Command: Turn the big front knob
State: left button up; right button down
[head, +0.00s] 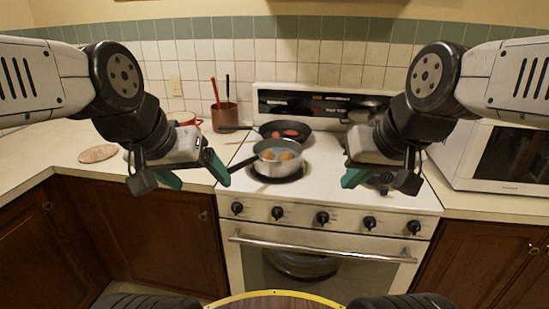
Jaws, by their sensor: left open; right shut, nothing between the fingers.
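A row of several dark knobs runs along the white stove's front panel. The middle knob (322,217) looks slightly larger than the others; its pointer is too small to read. My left gripper (194,174) is open and empty, above the counter and the stove's left edge, up and left of the knobs. My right gripper (354,178) is shut and empty, over the right part of the cooktop, above and slightly right of the middle knob. Neither gripper touches a knob. The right gripper hides part of the right burners.
A pot with brown food (277,168) and a dark pan (283,133) sit on the stove's left burners. The oven handle (320,248) runs below the knobs. A microwave (495,150) stands right, a utensil pot (225,117) at back left. Space before the knobs is clear.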

aim_at(237, 208)
jog(key=k+j+u, duration=0.1)
jog(key=k+u, duration=0.3)
jog(key=k+j+u, duration=0.15)
jog(key=u, duration=0.25)
